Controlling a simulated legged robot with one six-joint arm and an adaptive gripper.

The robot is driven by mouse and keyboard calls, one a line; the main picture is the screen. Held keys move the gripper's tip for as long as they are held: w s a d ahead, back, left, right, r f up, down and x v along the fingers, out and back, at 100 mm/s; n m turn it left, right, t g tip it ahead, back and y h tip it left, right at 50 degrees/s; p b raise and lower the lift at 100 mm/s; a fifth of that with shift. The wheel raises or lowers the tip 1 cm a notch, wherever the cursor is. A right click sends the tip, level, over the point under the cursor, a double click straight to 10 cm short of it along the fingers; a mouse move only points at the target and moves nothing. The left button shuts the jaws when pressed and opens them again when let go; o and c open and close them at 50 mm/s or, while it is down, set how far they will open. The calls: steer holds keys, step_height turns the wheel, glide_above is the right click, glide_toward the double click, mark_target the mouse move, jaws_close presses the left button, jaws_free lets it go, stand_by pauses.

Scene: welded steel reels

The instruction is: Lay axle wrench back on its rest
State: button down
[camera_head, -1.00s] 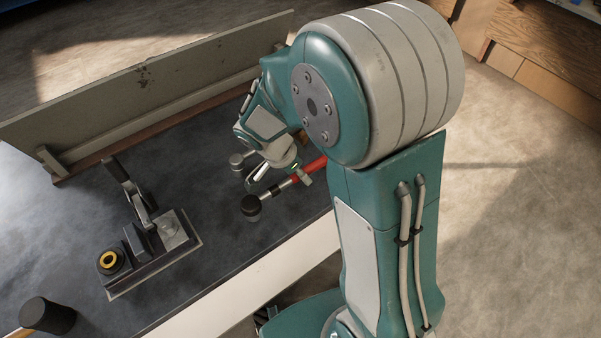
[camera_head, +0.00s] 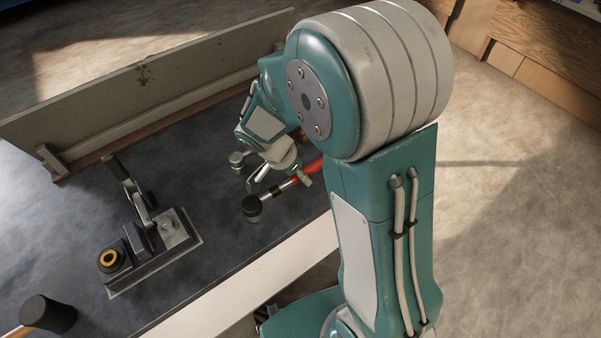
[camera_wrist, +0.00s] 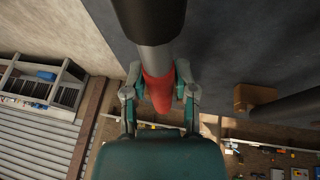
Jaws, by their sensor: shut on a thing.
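The axle wrench has a red handle (camera_head: 313,166), a steel shaft and a black round end (camera_head: 252,207). In the head view my gripper (camera_head: 281,181) is over the bench's near right part, with the wrench across its fingers. My upper arm hides the far end of the handle. In the wrist view my gripper (camera_wrist: 159,92) is shut on the red handle (camera_wrist: 158,90), one finger on each side, and the dark end (camera_wrist: 150,18) points to the top. I cannot tell whether the wrench touches anything below. I cannot make out its rest for certain.
A grey round-headed part (camera_head: 237,158) stands close beside my gripper. A clamp fixture (camera_head: 155,250) with an upright lever is to the left. A black mallet head (camera_head: 48,315) is at the front left. A tall board (camera_head: 140,85) closes the bench's back.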

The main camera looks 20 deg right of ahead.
steer(key=shift+f, duration=0.35)
steer(key=shift+c, duration=1.6)
jaws_free()
steer(key=v, duration=0.8)
steer(key=s+d+r+n+t+y, duration=0.3)
steer(key=s+r+n+t+y, duration=0.2)
steer(key=s+r+n, duration=0.8)
steer(key=shift+s+r+n+t, duration=0.35)
steer(key=shift+s+n+t, duration=0.2)
steer(key=shift+s, duration=0.2)
